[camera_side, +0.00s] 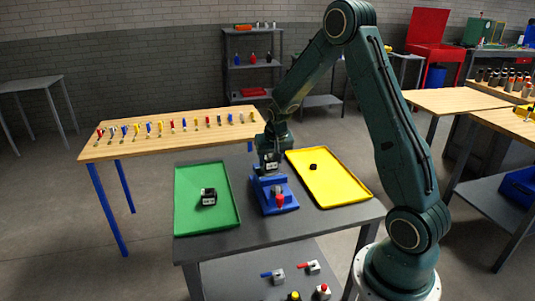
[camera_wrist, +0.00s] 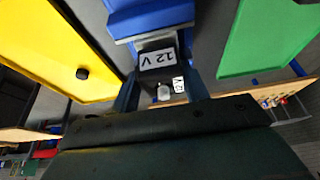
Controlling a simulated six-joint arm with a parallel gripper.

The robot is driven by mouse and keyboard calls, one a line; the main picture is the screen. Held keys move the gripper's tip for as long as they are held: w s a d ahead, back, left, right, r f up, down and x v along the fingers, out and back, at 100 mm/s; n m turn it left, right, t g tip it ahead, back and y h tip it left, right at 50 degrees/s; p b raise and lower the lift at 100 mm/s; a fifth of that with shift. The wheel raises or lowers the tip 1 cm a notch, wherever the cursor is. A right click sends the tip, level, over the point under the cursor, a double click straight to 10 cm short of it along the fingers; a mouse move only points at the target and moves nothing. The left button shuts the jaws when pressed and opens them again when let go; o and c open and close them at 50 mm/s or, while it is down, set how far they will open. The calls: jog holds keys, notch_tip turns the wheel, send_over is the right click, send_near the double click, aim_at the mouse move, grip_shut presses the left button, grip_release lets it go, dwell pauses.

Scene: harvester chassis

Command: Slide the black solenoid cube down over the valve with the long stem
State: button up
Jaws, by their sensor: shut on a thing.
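My gripper (camera_side: 269,163) is over the blue fixture (camera_side: 283,187) and points down. It is shut on the black solenoid cube (camera_wrist: 150,46), which carries a white "12 V" label and sits between the fingers in the wrist view. In that view the blue fixture (camera_wrist: 155,20) shows just beyond the cube. A grey part with a red cap (camera_side: 280,200) is at the front of the fixture. The valve with the long stem is not clearly visible; cube and gripper hide the fixture's back. I cannot tell whether the cube touches a stem.
A green tray (camera_side: 230,222) on the left holds a black block with a white label (camera_side: 208,197). A yellow tray (camera_side: 345,187) on the right holds a small black piece (camera_side: 313,167). Grey table surface is bare at the front. A wooden bench (camera_side: 160,150) stands behind.

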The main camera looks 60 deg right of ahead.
jog(key=o, duration=1.2)
jog(key=shift+c, duration=0.2)
jog(key=v, duration=1.4)
